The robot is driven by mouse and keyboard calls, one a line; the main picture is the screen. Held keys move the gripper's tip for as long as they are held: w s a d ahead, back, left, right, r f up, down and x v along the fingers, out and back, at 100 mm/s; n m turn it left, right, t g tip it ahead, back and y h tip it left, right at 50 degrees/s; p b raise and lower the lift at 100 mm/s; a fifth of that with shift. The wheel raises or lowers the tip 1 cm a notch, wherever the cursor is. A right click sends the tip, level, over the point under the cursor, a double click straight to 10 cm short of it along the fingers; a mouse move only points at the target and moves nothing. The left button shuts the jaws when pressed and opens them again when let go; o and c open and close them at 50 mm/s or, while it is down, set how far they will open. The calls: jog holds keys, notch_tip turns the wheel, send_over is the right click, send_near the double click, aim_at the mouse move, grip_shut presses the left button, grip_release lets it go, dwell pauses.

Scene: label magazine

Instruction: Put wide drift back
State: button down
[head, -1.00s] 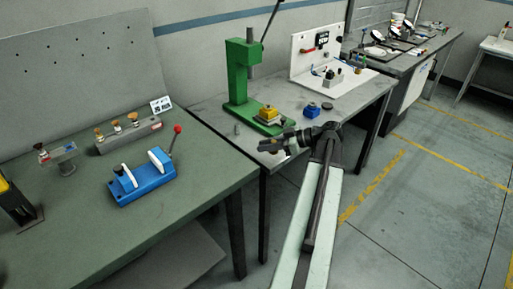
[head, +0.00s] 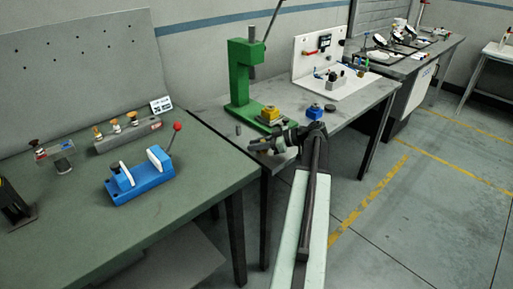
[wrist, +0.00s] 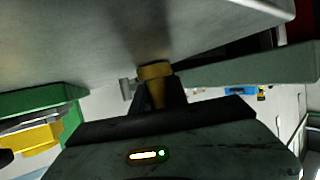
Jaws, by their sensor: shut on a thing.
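My gripper (head: 256,144) is over the front edge of the grey bench, in front of the green press. In the wrist view my gripper (wrist: 156,92) is shut on a brass-coloured piece (wrist: 155,72) with a wider round head; the fingers hide part of it. I take it for the wide drift, but its size is hard to judge. On the green bench to the left, a grey rack (head: 128,143) holds several pieces with brass-coloured heads. A small printed card (head: 161,104) stands at the rack's right end. My gripper is well to the right of the rack.
A blue fixture (head: 139,184) with white jaws and a red-knobbed lever (head: 177,127) stands in front of the rack. The green press (head: 239,75) stands behind my gripper. A gap separates the two benches.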

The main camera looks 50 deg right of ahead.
jog(key=shift+f, duration=0.15)
jog(key=c, duration=1.3)
grip_release()
jog(key=shift+r, duration=0.3)
jog(key=p+v, duration=0.4)
jog(key=v, duration=0.7)
jog(key=shift+s+d+p, duration=0.15)
jog(key=shift+s+p, duration=0.1)
jog(key=shift+p, duration=0.1)
jog(key=shift+s+d, duration=0.1)
jog(key=shift+s, duration=0.1)
jog(key=shift+s, duration=0.1)
